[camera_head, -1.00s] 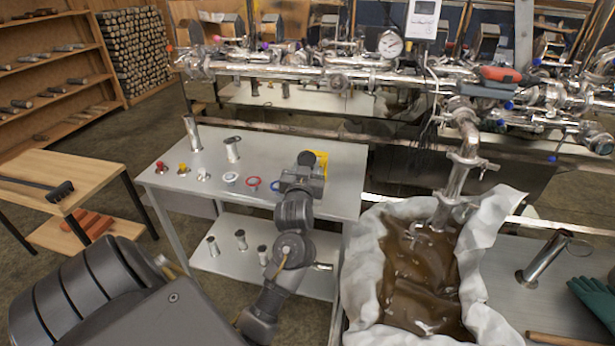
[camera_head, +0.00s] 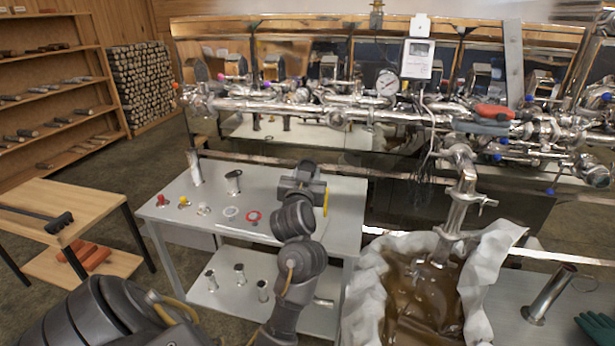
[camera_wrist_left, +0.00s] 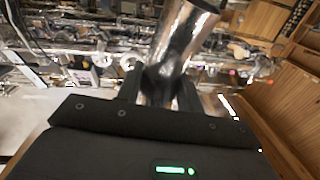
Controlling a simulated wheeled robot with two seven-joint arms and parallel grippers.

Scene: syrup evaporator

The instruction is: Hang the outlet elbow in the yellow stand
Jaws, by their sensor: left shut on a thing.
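My left gripper (camera_head: 306,176) is over the right part of the grey side table, seen from behind. In the left wrist view its fingers (camera_wrist_left: 160,88) are shut on a shiny steel pipe piece (camera_wrist_left: 182,38), which looks like the outlet elbow. In the head view the gripper hides this piece. A narrow yellow part (camera_head: 325,201), likely of the yellow stand, shows just right of the gripper; the rest is hidden behind my arm. I cannot tell whether the held piece touches it. My right gripper is not in view.
The grey side table (camera_head: 215,240) carries upright steel tubes (camera_head: 195,167) and small coloured caps. Its lower shelf holds several short tubes. A cloth-lined tank of brown syrup (camera_head: 425,295) stands to the right. Evaporator pipework (camera_head: 290,105) runs behind the table. A wooden table (camera_head: 95,195) is at left.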

